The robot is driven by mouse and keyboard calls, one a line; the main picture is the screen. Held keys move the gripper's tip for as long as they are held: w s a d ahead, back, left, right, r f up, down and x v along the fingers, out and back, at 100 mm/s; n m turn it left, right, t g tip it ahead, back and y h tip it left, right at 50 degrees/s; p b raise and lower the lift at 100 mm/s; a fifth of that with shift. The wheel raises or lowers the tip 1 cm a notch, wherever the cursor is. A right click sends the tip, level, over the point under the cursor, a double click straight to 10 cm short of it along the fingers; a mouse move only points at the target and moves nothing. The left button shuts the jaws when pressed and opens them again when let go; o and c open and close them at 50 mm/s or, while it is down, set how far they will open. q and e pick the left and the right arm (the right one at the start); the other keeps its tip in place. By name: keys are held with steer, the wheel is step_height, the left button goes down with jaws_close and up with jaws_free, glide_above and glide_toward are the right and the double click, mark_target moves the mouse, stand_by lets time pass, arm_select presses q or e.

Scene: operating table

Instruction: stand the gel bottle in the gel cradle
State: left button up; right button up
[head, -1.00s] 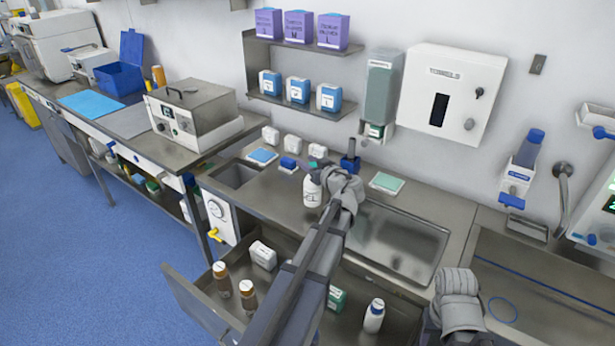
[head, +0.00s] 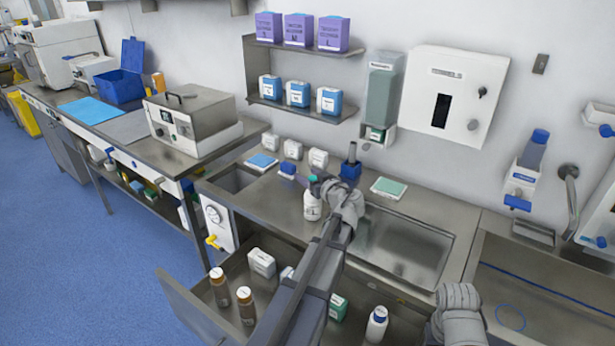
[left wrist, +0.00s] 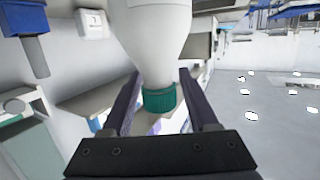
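The white bottle with a green cap, which I take for the gel bottle (head: 312,207), is upright over the counter in the head view. In the left wrist view the gel bottle (left wrist: 155,40) appears with its green cap towards the gripper base. My left gripper (head: 319,186) is shut on it, with its fingers (left wrist: 159,82) on either side of the neck below the cap. Whether the base touches the counter is unclear. I cannot tell for sure which thing is the gel cradle; a small blue holder (head: 288,170) stands behind the bottle.
A blue block with a grey upright (head: 350,171) and a green pad (head: 388,188) stand close behind my left arm. Several white boxes line the wall. The sink (head: 405,240) is at right.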

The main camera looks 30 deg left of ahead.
arm_select(q)
steer(key=shift+o, duration=0.4)
steer(key=shift+r, duration=0.15)
steer(key=shift+s+d+r, duration=0.1)
steer(key=shift+d+r, duration=0.05)
steer(key=shift+d, duration=0.05)
steer(key=p+v, duration=0.2)
steer(key=v, duration=0.9)
steer(key=shift+d+p, duration=0.25)
steer(key=shift+p, duration=0.1)
steer(key=shift+s, duration=0.1)
